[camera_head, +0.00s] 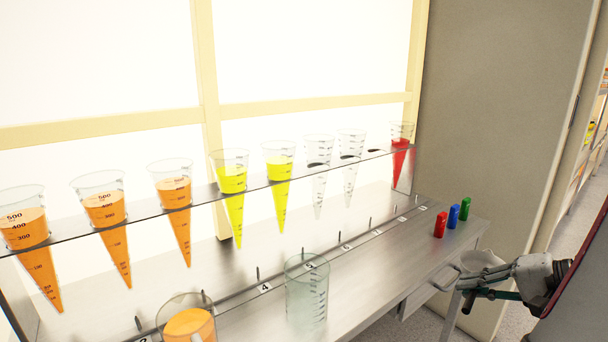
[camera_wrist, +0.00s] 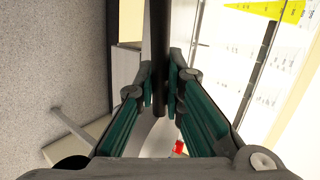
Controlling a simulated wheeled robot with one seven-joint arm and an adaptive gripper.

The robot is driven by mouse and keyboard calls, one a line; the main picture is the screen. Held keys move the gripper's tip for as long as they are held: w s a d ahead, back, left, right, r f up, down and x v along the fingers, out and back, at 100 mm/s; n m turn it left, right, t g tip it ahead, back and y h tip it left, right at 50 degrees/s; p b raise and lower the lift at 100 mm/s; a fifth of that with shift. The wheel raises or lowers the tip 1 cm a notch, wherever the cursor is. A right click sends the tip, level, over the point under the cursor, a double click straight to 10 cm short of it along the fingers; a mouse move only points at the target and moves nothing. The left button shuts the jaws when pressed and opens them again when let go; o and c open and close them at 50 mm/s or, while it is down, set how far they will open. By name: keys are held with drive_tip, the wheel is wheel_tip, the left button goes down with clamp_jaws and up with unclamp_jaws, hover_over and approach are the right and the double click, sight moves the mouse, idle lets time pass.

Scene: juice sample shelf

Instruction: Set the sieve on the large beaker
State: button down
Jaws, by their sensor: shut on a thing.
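My gripper (camera_head: 492,281) is at the right in the head view, off the front right end of the bench. It is shut on the dark handle (camera_wrist: 161,50) of the sieve, which runs between the fingers in the wrist view. The sieve's pale bowl (camera_head: 481,260) shows just beyond the fingers, partly hidden by them, and is held in the air. A clear, empty-looking beaker (camera_head: 307,296) stands upright on the bench, well left of the sieve. Another beaker (camera_head: 187,318), with orange in it, stands further left and is cut off by the frame. I cannot tell which is larger.
A glass shelf (camera_head: 205,203) holds several graduated cones of orange, yellow and red juice, some empty. Red (camera_head: 440,225), blue (camera_head: 453,216) and green (camera_head: 465,209) small items stand at the bench's right end. Short upright pegs with number labels line the bench (camera_head: 378,262).

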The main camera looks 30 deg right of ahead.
drive_tip(key=w+a+r+n+y+p, duration=0.1)
drive_tip(key=w+a+r+p, duration=0.15)
drive_tip(key=w, duration=0.25)
drive_tip(key=w+a+r+n+y+p, duration=0.1)
drive_tip(key=w+p, duration=0.2)
drive_tip(key=w, duration=0.2)
wheel_tip(320, 180, up, 5)
drive_tip(key=n+g+y+p, duration=0.3)
drive_tip(key=n+p, duration=0.1)
drive_tip(key=p, duration=0.7)
hover_over(320, 257)
drive_tip(key=w+a+r+n+g+y+p, duration=0.1)
drive_tip(key=a+p, duration=0.4)
drive_tip(key=a, duration=0.8)
drive_tip(key=shift+a+r+n, duration=0.4)
drive_tip(key=shift+r, duration=0.2)
